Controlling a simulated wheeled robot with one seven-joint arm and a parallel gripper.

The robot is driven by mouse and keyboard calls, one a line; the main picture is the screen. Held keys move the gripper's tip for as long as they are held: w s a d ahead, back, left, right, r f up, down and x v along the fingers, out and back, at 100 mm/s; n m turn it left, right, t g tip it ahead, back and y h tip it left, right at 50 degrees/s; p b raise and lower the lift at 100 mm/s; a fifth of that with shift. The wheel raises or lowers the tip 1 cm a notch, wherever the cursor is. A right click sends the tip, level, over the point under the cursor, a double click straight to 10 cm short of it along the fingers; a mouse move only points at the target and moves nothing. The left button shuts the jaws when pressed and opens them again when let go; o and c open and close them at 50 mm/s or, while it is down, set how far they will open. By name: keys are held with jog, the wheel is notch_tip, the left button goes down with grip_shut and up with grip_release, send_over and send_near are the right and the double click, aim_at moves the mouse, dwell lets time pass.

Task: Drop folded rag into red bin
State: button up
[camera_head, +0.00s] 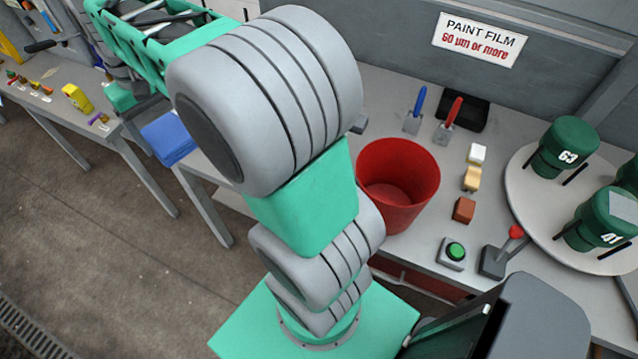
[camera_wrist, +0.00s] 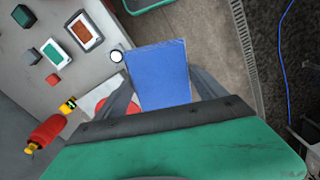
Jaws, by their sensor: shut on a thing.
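The folded rag is a blue flat square. In the head view the rag (camera_head: 168,138) shows left of my arm, beside the left edge of the main table. In the wrist view the rag (camera_wrist: 159,72) fills the space between the two dark fingers of my gripper (camera_wrist: 163,88), which is shut on it. The red bin (camera_head: 398,185) is a round open bucket on the table, right of my arm in the head view. Its visible inside is empty. The rag is apart from the bin.
A round platform with green canisters (camera_head: 562,150) is farther right.

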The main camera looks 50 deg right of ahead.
jog(key=s+d+m+b, duration=0.1)
jog(key=s+d+m, duration=0.1)
jog(key=s+d, duration=0.35)
jog(key=s+d+m+b, duration=0.2)
jog(key=s+d+m, duration=0.1)
jog(key=d, duration=0.6)
jog(key=s+d+m+b, duration=0.1)
jog(key=s+d+m, duration=0.1)
jog(key=s+d, duration=0.45)
jog(key=s+d+m+b, duration=0.2)
jog(key=s+d+m, duration=0.25)
jog(key=s, duration=0.75)
jog(key=s+d+m+b, duration=0.3)
jog(key=s+d, duration=0.2)
jog(key=s, duration=0.8)
notch_tip(320, 180, down, 6)
jog(key=b, duration=0.5)
jog(key=shift+a+b, duration=0.15)
jog(key=shift+b, duration=0.2)
jog(key=shift+w, duration=0.1)
jog(key=o, duration=1.3)
jog(key=shift+r, duration=0.15)
